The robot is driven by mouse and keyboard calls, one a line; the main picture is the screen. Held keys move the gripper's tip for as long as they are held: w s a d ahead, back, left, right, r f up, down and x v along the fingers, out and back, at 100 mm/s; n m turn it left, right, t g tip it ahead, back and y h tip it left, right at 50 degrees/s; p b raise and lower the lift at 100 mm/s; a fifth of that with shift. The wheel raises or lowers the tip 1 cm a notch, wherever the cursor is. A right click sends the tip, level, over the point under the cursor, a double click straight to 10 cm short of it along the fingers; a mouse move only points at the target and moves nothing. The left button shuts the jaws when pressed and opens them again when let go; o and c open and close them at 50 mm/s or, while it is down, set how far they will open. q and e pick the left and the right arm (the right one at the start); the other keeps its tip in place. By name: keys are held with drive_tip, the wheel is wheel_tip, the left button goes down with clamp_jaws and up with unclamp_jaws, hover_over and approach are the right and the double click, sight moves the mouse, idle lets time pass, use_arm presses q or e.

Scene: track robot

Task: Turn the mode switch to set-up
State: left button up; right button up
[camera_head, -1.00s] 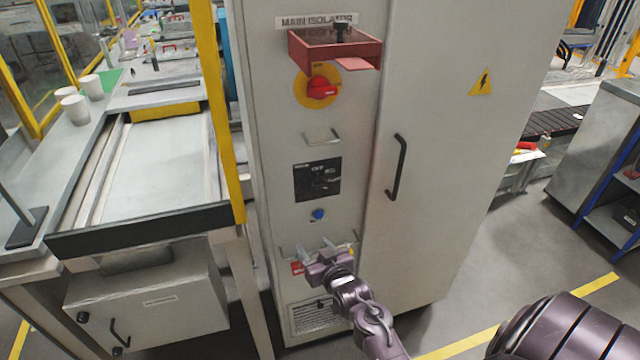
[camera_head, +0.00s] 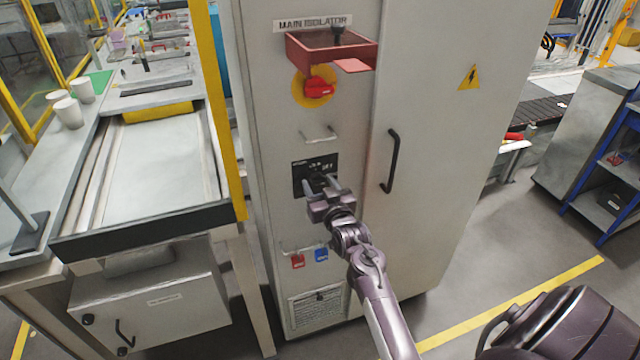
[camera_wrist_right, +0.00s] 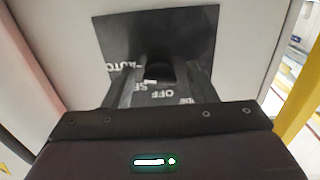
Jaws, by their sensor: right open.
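The mode switch is a black plate (camera_head: 301,180) with white lettering and a dark knob on the grey cabinet's front. In the right wrist view the plate (camera_wrist_right: 190,27) fills the top; parts of the words AUTO, SE and OFF are readable upside down. My right gripper (camera_head: 318,184) is in front of the plate's lower part, fingers pointing at it. In the wrist view the dark knob (camera_wrist_right: 158,72) shows between the open fingers of the gripper (camera_wrist_right: 160,86). Whether they touch it, and where it points, I cannot tell. My left gripper is not in view.
Above are a red open tray (camera_head: 330,50), a red rotary isolator (camera_head: 318,88) on yellow and a small bar handle (camera_head: 319,135). A red tag (camera_head: 298,261) and a blue tag (camera_head: 321,255) hang below. A black door handle (camera_head: 391,162) is to the right.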

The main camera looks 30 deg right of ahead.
drive_tip(key=c, duration=0.9)
drive_tip(key=shift+n, duration=0.4)
drive_tip(key=shift+d+n, duration=0.1)
drive_tip(key=shift+n, duration=4.4)
drive_tip(key=o, duration=0.9)
